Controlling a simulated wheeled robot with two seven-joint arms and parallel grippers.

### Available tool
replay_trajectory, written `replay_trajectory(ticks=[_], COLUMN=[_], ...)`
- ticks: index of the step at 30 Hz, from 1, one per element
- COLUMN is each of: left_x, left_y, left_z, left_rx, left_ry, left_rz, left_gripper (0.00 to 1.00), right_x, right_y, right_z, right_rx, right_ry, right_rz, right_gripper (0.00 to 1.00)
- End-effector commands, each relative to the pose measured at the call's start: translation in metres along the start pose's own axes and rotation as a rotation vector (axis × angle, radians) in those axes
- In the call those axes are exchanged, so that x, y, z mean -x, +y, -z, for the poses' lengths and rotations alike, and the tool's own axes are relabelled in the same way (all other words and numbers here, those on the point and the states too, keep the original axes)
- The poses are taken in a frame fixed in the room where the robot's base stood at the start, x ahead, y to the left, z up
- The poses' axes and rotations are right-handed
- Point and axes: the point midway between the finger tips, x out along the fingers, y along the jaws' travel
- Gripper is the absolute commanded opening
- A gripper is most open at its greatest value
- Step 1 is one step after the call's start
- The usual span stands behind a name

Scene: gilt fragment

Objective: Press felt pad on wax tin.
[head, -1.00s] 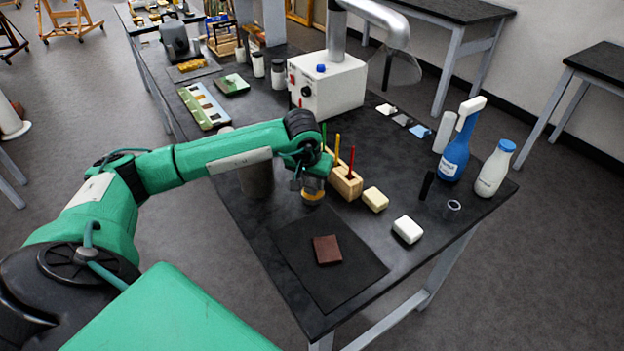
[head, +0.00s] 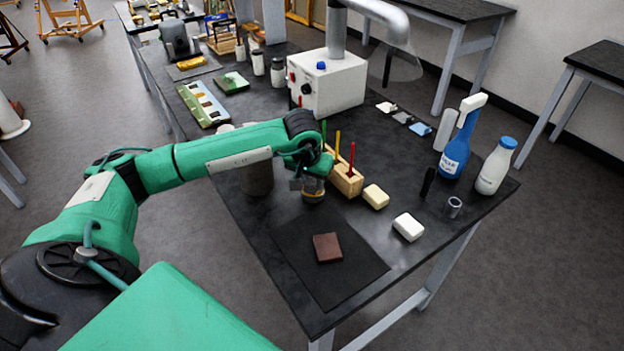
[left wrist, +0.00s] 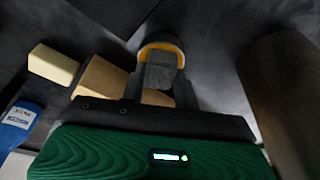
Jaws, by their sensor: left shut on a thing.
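My left gripper (head: 312,184) points down at the table's near left part and is shut on a small grey block, which looks like the felt pad (left wrist: 159,74). Directly below it is a low round tin with a yellow-orange rim, likely the wax tin (head: 313,199). In the left wrist view the tin (left wrist: 179,50) shows just past the pad, partly covered by it. The pad is at or very close to the tin's top; whether it touches I cannot tell. My right gripper is out of view.
A wooden block with upright coloured tools (head: 346,182) stands close right of the gripper. A dark cylinder (head: 257,178) stands at the left. A brown square (head: 327,247) lies on a black mat (head: 350,281) in front. Cream (head: 375,197) and white blocks (head: 408,227) lie to the right.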

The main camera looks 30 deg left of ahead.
Motion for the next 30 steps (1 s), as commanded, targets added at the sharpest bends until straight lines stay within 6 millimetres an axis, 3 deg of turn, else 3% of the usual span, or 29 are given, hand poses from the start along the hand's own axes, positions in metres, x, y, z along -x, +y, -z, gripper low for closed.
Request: replay_trajectory(ticks=[13,30], left_x=[0.002,0.045], left_y=[0.0,0.0], left_z=[0.0,0.013], left_rx=[-0.001,0.0], left_ry=[-0.003,0.0], left_rz=[0.001,0.0], left_gripper=[0.12,0.12], right_x=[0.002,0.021], right_y=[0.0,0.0], right_z=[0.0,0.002], right_rx=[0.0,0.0], right_ry=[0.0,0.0], right_rz=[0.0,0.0], right_gripper=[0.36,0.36])
